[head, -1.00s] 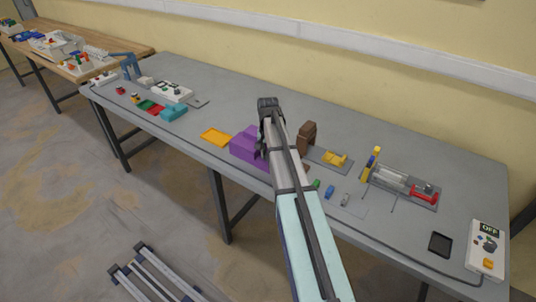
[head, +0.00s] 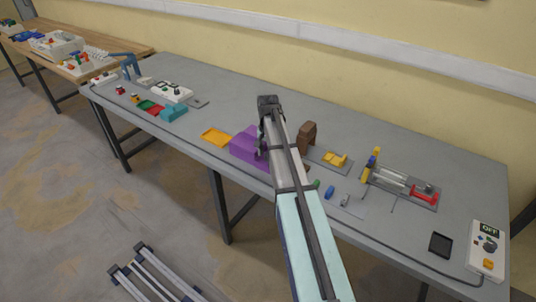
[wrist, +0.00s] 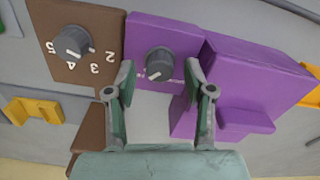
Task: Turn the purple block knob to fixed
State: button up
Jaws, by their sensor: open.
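The purple block (head: 245,147) stands near the front edge of the grey table in the head view, partly hidden by my arm. In the wrist view the purple block (wrist: 195,35) carries a dark grey round knob (wrist: 160,64) with a light pointer mark on its lower left. White lettering beside the knob is too small to read. My gripper (wrist: 160,75) is open, with one green-grey finger on each side of the knob. I cannot tell whether the fingers touch it. In the head view my gripper is mostly hidden behind my arm.
A brown block (wrist: 75,30) with its own grey knob (wrist: 73,42) and white numbers sits close on the left. A raised purple part (wrist: 250,75) stands close on the right. In the head view an orange tray (head: 216,137) lies left of the purple block.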

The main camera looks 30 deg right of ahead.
notch_tip(320, 180, up, 11)
dwell(0.4)
